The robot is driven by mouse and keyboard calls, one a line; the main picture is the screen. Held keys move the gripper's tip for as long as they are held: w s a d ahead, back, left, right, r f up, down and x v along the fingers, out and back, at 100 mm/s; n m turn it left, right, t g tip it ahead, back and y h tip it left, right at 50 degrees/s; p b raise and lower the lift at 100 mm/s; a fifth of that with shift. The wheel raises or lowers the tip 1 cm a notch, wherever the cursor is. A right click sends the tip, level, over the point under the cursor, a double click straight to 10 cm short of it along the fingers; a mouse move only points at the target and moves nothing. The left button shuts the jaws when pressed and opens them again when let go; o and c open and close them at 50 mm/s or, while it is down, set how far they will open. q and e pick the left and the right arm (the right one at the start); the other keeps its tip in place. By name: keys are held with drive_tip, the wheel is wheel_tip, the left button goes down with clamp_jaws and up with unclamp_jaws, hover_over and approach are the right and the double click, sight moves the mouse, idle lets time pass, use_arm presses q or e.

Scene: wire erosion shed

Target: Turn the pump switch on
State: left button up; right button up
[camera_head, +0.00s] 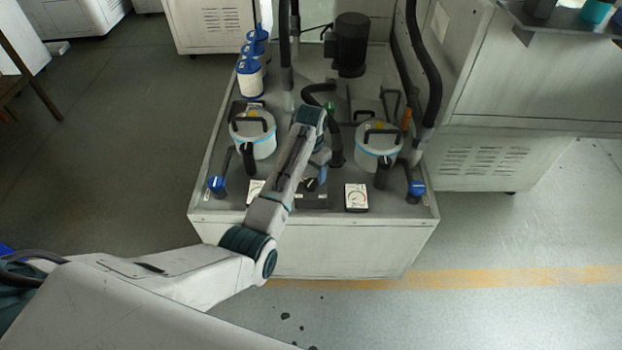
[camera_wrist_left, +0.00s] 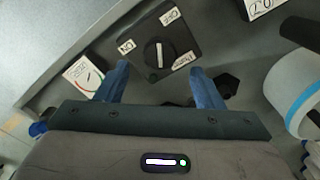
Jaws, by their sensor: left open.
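The pump switch is a black box with a round knob (camera_wrist_left: 159,52) and white labels in the left wrist view. The ON label lies left of the knob, OFF above it, and PUMP to its lower right. The knob's white mark runs nearly straight up in that view, closer to OFF than to ON. In the head view the switch box (camera_head: 314,198) sits at the front of the pump unit, partly hidden by my arm. My left gripper (camera_wrist_left: 163,72) is open, its blue fingers either side below the knob and apart from it. It also shows in the head view (camera_head: 318,172).
A dial gauge (camera_head: 356,197) stands right of the switch. Lidded canisters (camera_head: 378,148) (camera_head: 254,134) and blue-capped valves (camera_head: 416,190) (camera_head: 217,185) flank it. A dark motor (camera_head: 350,42) and hoses stand behind. The floor in front of the unit is mostly clear.

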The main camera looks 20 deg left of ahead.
sight(311, 183)
use_arm(q)
drive_tip(key=shift+f, duration=2.4)
drive_tip(key=c, duration=1)
